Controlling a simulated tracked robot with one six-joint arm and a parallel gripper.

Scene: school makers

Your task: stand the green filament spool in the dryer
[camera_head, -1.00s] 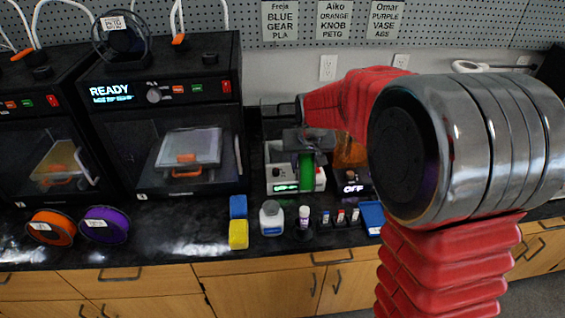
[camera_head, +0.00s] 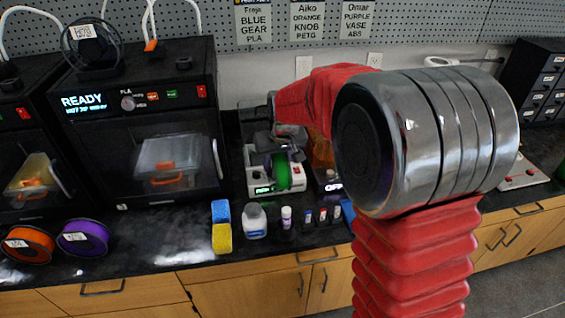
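The green filament spool (camera_head: 283,172) stands on edge in the white dryer (camera_head: 256,187) on the dark counter, in the middle of the head view. The dryer's small front display is lit green. My gripper (camera_head: 278,150) is dark grey and sits right above the spool's top, at the dryer's opening. The spool's upper part and some of the dryer's inside are hidden behind the gripper. The fingers are small and dark, so I cannot tell whether they touch the spool or are apart.
An orange-lidded unit showing OFF (camera_head: 332,186) stands close right of the dryer. A printer showing READY (camera_head: 140,110) stands left.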

